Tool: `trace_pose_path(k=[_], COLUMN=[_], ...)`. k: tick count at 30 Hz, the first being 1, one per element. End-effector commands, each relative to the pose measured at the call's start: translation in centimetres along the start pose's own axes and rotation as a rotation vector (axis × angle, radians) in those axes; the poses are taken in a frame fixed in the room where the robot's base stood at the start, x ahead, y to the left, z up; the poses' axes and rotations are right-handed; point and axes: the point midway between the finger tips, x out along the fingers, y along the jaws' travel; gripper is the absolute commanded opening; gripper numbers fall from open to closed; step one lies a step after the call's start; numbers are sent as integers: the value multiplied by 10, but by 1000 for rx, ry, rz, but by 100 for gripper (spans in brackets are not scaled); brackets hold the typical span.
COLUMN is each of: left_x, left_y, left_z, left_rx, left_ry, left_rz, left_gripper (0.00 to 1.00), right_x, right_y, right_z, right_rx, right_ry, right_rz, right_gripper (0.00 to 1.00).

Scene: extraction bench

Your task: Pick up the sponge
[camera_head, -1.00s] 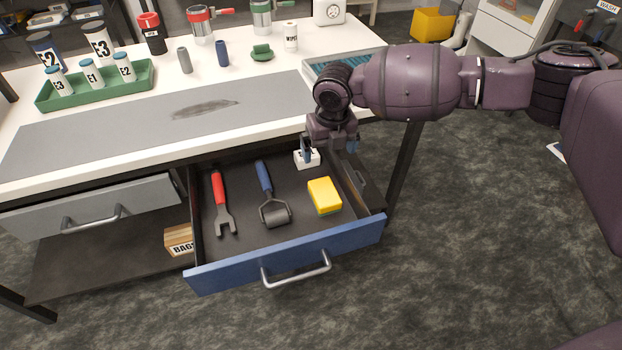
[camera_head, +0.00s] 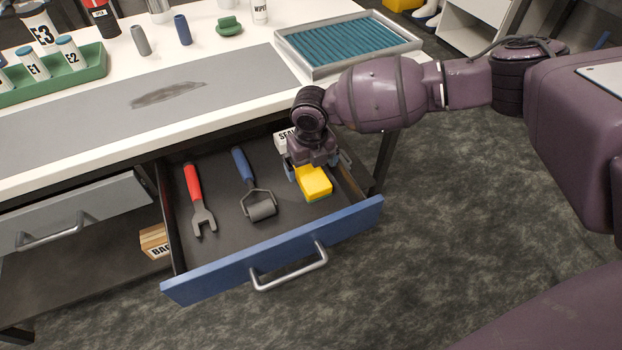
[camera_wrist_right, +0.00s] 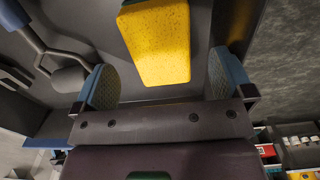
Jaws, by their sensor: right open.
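The yellow sponge (camera_head: 313,182) with a green underside lies in the open blue-fronted drawer (camera_head: 290,255), towards its right side. My right gripper (camera_head: 312,178) is over the back part of the sponge, with its jaws open. In the right wrist view the sponge (camera_wrist_right: 157,42) shows large, ahead of and between the two spread fingers of the gripper (camera_wrist_right: 160,88). Gaps show on both sides of it, and neither finger appears to touch it. My left gripper is not in any view.
A red-handled tool (camera_head: 197,198) and a blue-handled roller (camera_head: 254,195) lie left of the sponge in the drawer. A white box (camera_head: 281,142) stands behind my right gripper. A ribbed teal tray (camera_head: 345,42) and a green rack (camera_head: 88,70) are on the bench.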

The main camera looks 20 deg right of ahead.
Motion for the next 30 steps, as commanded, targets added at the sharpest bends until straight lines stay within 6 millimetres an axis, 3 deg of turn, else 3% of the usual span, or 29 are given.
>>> trace_pose_path(k=[4, 8, 17, 27, 30], left_x=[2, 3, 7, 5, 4], left_y=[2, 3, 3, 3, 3], left_z=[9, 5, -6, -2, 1], left_rx=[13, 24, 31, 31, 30], left_ry=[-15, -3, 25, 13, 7], left_rz=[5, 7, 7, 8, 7], left_gripper=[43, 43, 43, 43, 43], right_x=[28, 45, 45, 45, 45], right_y=[0, 0, 0, 0, 0], right_z=[-3, -3, -1, -1, -1], right_rx=[0, 0, 0, 0, 0], right_ry=[11, 10, 2, 3, 3], right_rz=[-1, -2, -1, -1, -1], right_gripper=[99, 99, 97, 46, 46])
